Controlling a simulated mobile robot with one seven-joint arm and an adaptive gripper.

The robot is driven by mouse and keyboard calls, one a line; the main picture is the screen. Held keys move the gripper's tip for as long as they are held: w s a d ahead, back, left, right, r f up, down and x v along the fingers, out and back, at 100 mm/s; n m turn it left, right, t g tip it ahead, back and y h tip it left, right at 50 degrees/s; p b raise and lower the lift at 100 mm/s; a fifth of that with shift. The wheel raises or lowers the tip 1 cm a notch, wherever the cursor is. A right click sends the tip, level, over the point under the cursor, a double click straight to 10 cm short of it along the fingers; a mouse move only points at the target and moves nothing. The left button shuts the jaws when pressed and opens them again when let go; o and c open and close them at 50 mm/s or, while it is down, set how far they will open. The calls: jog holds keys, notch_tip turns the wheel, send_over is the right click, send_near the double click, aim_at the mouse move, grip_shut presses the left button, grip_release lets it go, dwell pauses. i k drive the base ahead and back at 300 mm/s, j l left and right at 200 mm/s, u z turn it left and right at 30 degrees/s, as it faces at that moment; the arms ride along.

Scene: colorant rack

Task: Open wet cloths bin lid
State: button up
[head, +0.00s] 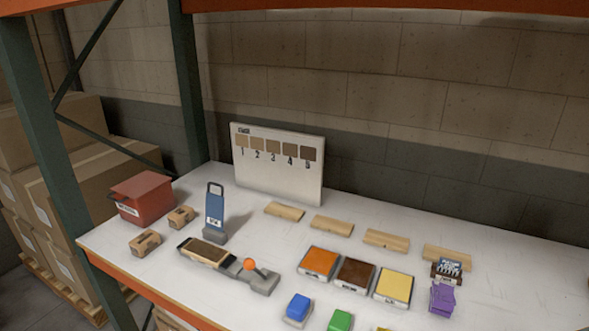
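A red bin (147,209) stands at the left end of the white shelf top, near the green upright. Its front carries a small label, too small to read for certain. Its flat red lid (143,185) lies over the top, and I see no inside of the bin. Whether the lid sits fully flush is hard to tell at this size. My gripper is not in this view.
Two small wooden blocks (145,242) (181,217) and a blue upright tool (215,211) stand near the bin. A sample board (277,165) stands behind. Coloured trays (319,263) and a purple object (442,298) are further right. The green upright (46,130) is close left.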

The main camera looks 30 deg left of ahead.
aim_at(138, 186)
jog(key=u, duration=2.4)
jog(key=z, duration=0.4)
jog(key=i+j+z, duration=0.15)
jog(key=j+z, duration=0.2)
jog(key=i+j+z, duration=0.15)
jog(key=z, duration=0.2)
jog(key=i+j+z, duration=0.15)
jog(key=j, duration=0.4)
jog(key=j+z, duration=0.1)
jog(key=j, duration=0.4)
jog(key=i+j+z, duration=0.15)
jog(key=j, duration=1)
jog(key=i+j+u, duration=0.1)
jog(key=j, duration=0.45)
